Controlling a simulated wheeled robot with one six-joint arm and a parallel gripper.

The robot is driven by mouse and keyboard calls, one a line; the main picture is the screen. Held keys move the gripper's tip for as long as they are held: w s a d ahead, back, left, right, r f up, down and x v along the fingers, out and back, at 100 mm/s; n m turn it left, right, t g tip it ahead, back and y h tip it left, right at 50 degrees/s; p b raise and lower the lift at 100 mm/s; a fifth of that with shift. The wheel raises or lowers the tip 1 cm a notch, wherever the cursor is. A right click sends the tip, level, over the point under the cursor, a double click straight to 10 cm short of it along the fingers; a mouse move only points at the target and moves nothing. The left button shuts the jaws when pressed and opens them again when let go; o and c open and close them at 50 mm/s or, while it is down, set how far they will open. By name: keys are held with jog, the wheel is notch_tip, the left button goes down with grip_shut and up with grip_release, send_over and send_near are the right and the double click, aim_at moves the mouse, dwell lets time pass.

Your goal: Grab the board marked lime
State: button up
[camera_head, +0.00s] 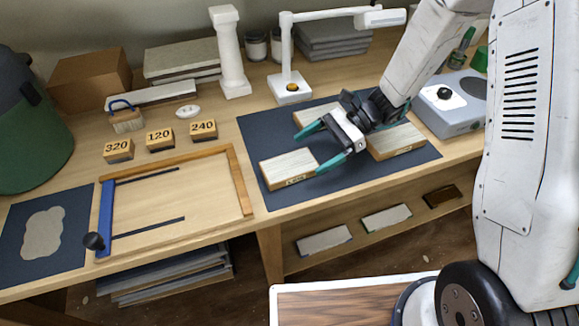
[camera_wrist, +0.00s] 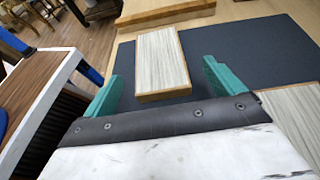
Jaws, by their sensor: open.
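Three pale wood-topped boards lie on a dark blue mat (camera_head: 350,168). The front-left board (camera_head: 288,168) has a small dark marking on its front edge, too small to read for sure. A second board (camera_head: 312,114) lies behind my gripper, partly hidden, and a third board (camera_head: 397,143) lies to the right. My gripper (camera_head: 322,146) is open and empty, its teal fingers spread beside the front-left board's right end. In the wrist view, a board (camera_wrist: 160,58) lies ahead between the fingers (camera_wrist: 160,76); another board (camera_wrist: 291,110) shows at lower right.
Sanding blocks marked 320 (camera_head: 118,149), 120 (camera_head: 159,140) and 240 (camera_head: 203,130) stand left, behind a wooden frame (camera_head: 243,181). Several pieces lie on a shelf (camera_head: 300,266) below.

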aim_at(295, 163)
jog(key=x, duration=0.5)
jog(key=shift+s+a+f, duration=0.2)
jog(key=shift+a, duration=0.05)
jog(key=c, duration=1.1)
